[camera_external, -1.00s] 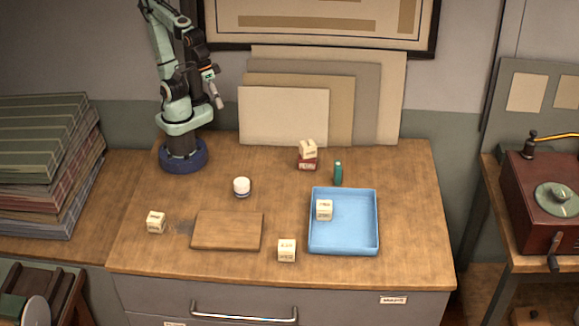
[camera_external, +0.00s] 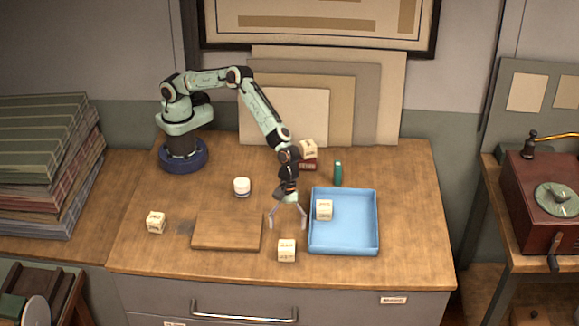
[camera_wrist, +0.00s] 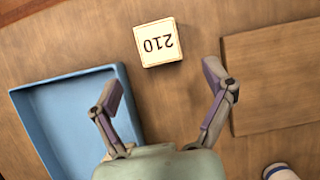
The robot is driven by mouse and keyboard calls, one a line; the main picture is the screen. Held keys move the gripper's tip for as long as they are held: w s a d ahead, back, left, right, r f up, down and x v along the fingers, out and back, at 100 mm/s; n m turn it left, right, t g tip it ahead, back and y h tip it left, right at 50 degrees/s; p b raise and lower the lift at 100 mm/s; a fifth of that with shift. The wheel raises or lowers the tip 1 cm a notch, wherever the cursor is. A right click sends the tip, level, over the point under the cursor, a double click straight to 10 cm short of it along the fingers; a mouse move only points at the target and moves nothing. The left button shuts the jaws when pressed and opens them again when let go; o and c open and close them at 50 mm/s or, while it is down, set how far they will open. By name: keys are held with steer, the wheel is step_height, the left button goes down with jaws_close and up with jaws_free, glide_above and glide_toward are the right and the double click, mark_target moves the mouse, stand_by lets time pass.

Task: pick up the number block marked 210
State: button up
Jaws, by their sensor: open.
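The number block marked 210 (camera_wrist: 158,43) is a cream cube on the tabletop; its number reads upside down in the wrist view. In the external view, the cream block (camera_external: 287,250) at the front, between the wooden board and the blue tray, matches its place. My gripper (camera_external: 288,224) is open and empty, pointing down just behind this block. In the wrist view, the two fingers of my gripper (camera_wrist: 164,90) are spread apart, and the block lies beyond their tips, roughly midway between them.
A blue tray (camera_external: 371,248) holds another cream block (camera_external: 324,210). A wooden board (camera_external: 226,231) lies left of my gripper. Another block (camera_external: 156,222) is at far left. A white jar (camera_external: 242,187), a green bottle (camera_external: 338,173) and a block (camera_external: 308,149) on a red one (camera_external: 307,164) stand farther back.

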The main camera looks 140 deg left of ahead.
mark_target(287, 244)
steer(key=x, duration=0.6)
steer(key=c, duration=1.2)
